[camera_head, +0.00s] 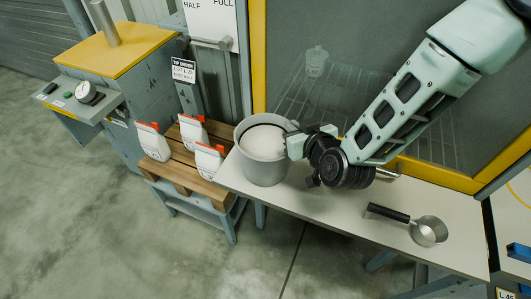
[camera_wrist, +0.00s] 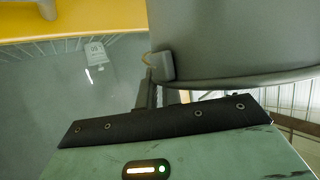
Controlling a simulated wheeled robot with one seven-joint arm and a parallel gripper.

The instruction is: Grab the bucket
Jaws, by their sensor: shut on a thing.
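The grey bucket (camera_head: 263,173) stands upright at the left end of the pale bench top, with white material inside. My gripper (camera_head: 290,143) is at its right side by the rim and is shut on the bucket. In the wrist view, the bucket's wall (camera_wrist: 235,35) fills the upper right, with a small grey lug (camera_wrist: 162,66) on its side. My gripper (camera_wrist: 152,92) is close against the bucket there. The exact contact of the fingertips is mostly hidden.
A metal scoop (camera_head: 430,231) with a black handle lies on the bench (camera_head: 345,226) to the right. Several white bags with orange tops stand on a wooden pallet (camera_head: 178,170) at left. A yellow-framed glass cabinet (camera_head: 258,60) stands behind the bench.

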